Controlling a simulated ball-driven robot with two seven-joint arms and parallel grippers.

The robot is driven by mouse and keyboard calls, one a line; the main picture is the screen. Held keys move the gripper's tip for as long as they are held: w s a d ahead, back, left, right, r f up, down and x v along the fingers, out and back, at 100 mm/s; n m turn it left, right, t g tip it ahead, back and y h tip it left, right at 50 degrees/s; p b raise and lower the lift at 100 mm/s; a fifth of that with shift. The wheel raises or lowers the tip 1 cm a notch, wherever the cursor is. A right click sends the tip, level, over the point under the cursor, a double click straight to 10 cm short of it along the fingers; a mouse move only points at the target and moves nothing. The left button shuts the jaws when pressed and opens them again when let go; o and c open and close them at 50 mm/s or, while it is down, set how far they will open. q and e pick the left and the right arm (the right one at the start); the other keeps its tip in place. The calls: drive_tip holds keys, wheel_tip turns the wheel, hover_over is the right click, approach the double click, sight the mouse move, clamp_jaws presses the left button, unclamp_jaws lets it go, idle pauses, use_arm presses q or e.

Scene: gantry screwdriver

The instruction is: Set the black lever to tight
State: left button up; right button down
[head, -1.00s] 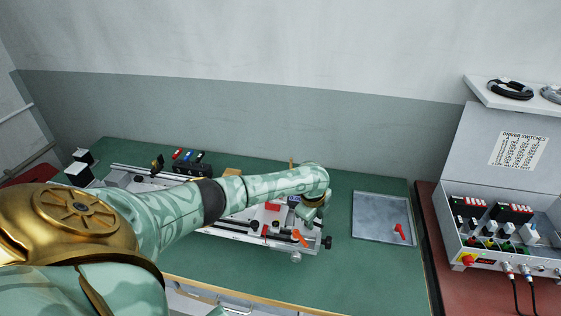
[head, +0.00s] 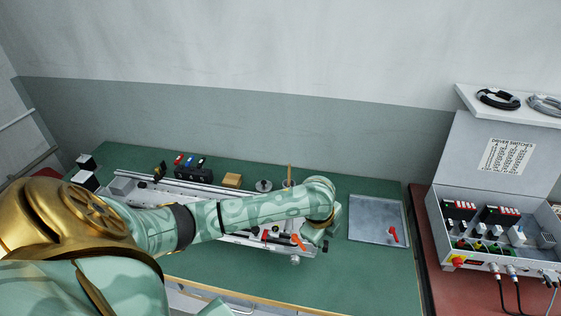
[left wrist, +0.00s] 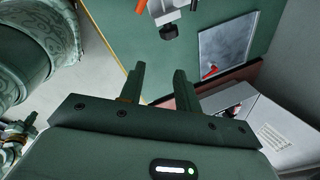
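The clamping rig (head: 232,238) lies along the green bench under my left arm. My left gripper (head: 318,236) is over the rig's right end, mostly hidden by my own wrist. In the left wrist view its two fingers (left wrist: 160,72) are apart with nothing between them. Beyond the fingertips are the rig's end with a dark knob (left wrist: 168,31) and the orange-red lever (left wrist: 142,6).
A grey metal tray (head: 368,217) with a red lever-like piece (head: 393,235) lies to the right. An open switch box (head: 500,252) with cables stands farther right. The front-right bench is clear.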

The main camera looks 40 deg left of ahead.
use_arm(q)
drive_tip(key=s+d+n+t, duration=0.3)
drive_tip(key=s+d+n, duration=0.15)
drive_tip(key=s, duration=0.55)
drive_tip(key=s+a+f+n+y+b, duration=0.2)
drive_tip(key=s+a+f+n, duration=0.2)
drive_tip(key=s+f, duration=0.3)
drive_tip(key=shift+s+f+n+g+y, duration=0.3)
drive_tip(key=shift+f+n, duration=0.25)
drive_tip(key=shift+f, duration=0.25)
drive_tip(key=shift+w, duration=0.15)
